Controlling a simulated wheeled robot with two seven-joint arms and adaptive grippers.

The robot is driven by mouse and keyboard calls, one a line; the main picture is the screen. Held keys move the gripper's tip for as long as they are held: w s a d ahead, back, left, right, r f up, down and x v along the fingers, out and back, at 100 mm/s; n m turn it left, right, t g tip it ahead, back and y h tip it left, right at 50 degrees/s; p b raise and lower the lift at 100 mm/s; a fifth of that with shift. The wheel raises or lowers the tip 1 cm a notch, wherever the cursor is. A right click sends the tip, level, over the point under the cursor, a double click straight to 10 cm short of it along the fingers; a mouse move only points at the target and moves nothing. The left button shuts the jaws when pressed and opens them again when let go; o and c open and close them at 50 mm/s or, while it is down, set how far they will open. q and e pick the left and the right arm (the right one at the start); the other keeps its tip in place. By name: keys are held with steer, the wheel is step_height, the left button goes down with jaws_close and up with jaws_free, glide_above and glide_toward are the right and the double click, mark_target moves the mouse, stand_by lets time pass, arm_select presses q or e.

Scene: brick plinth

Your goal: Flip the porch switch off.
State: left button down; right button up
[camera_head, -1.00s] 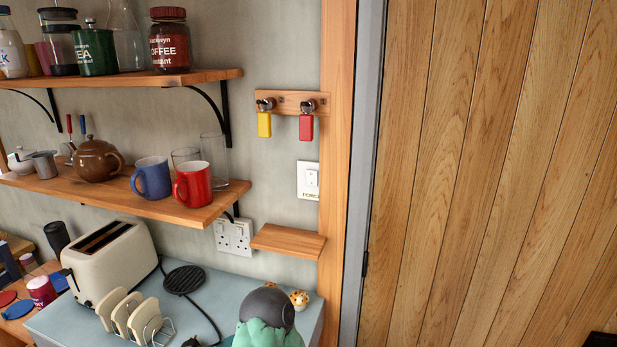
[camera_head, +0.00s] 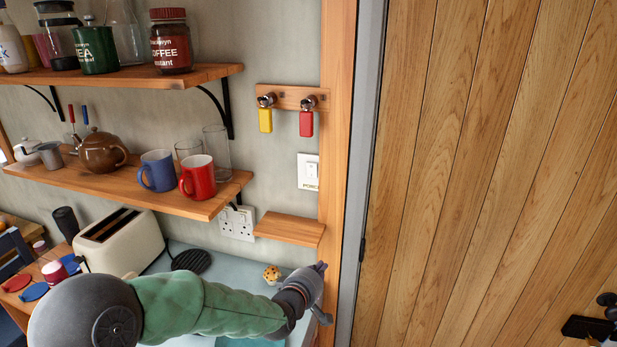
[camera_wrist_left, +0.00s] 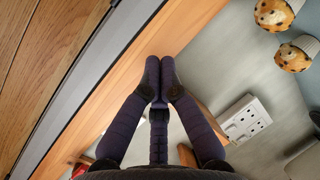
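The porch switch (camera_head: 311,172) is a white wall plate with a rocker and partly readable dark lettering along its bottom. It is on the grey wall beside the wooden post, below the key hooks; I cannot tell which way its rocker is set. My left gripper (camera_head: 324,292) is in front of the post's lower part, well below the switch and below the small wooden ledge. In the left wrist view its fingers (camera_wrist_left: 160,70) come together at the tips with nothing visible between them. The switch is not recognisable in that view. My right gripper is not in view.
A small ledge (camera_head: 290,229) juts out between gripper and switch. Yellow (camera_head: 265,120) and red (camera_head: 306,124) key tags hang above the switch. A socket plate (camera_head: 237,223), mugs on a shelf (camera_head: 130,185) and a toaster (camera_head: 120,243) are left. A wooden door (camera_head: 470,170) fills the right.

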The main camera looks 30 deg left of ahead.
mark_target(312, 165)
arm_select(q)
steer(key=s+a+r+n+t+y+p, duration=0.1)
steer(key=s+a+r+n+t, duration=0.1)
steer(key=r, duration=0.8)
steer(key=s+a+r+n+t+y+p, duration=0.1)
steer(key=s+a+r+n+t+y, duration=0.1)
steer(key=r, duration=0.8)
steer(key=shift+a+r+n, duration=0.3)
steer(key=shift+a+n, duration=0.2)
steer(key=shift+a, duration=0.25)
steer(key=x, duration=1.4)
steer(key=shift+s+a+r, duration=0.1)
steer(key=shift+r, duration=0.1)
steer(key=shift+w+b, duration=0.2)
steer(key=shift+b, duration=0.15)
steer(key=shift+r, duration=0.1)
